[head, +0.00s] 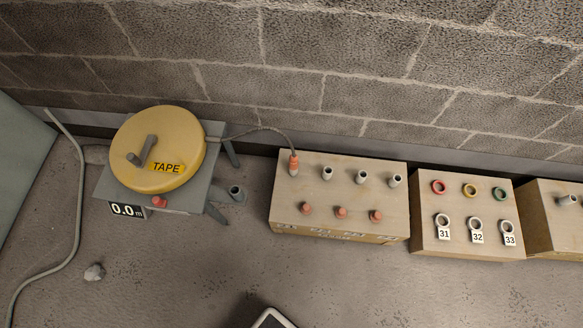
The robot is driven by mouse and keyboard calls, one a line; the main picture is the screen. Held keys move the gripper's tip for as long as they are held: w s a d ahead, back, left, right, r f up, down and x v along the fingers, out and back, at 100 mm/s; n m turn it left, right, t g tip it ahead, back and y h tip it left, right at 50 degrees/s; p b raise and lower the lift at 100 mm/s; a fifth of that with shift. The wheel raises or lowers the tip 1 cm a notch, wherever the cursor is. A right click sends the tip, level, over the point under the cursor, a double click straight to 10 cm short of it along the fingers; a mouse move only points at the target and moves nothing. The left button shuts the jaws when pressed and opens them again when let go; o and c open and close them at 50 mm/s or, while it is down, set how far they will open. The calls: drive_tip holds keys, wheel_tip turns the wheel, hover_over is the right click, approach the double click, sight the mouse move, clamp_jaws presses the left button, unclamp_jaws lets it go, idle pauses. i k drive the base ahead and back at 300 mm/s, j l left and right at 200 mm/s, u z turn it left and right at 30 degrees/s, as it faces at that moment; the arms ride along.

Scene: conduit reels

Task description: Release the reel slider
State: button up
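The yellow tape reel (185,130), marked "TAPE", sits on a grey stand at the left, with a grey crank handle (147,151) on its face. A small red knob (159,201) shows at the stand's front edge and looks like the slider; I cannot tell its position. Beside it a display (126,210) reads 0.0 m. A grey tape runs from the reel to an orange-red end piece (294,164) at the left wooden box. My gripper is not clearly in view.
The left wooden box (390,205) bears grey and orange-red fittings. The middle box (459,208) has coloured rings and tags 31, 32, 33. Another box (545,222) is cut off at right. A small stone (94,272) and a cable (77,220) lie at left. The front floor is mostly clear.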

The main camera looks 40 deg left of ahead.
sight(158, 202)
drive_tip(key=k+l, duration=0.15)
drive_tip(key=u, duration=1.9)
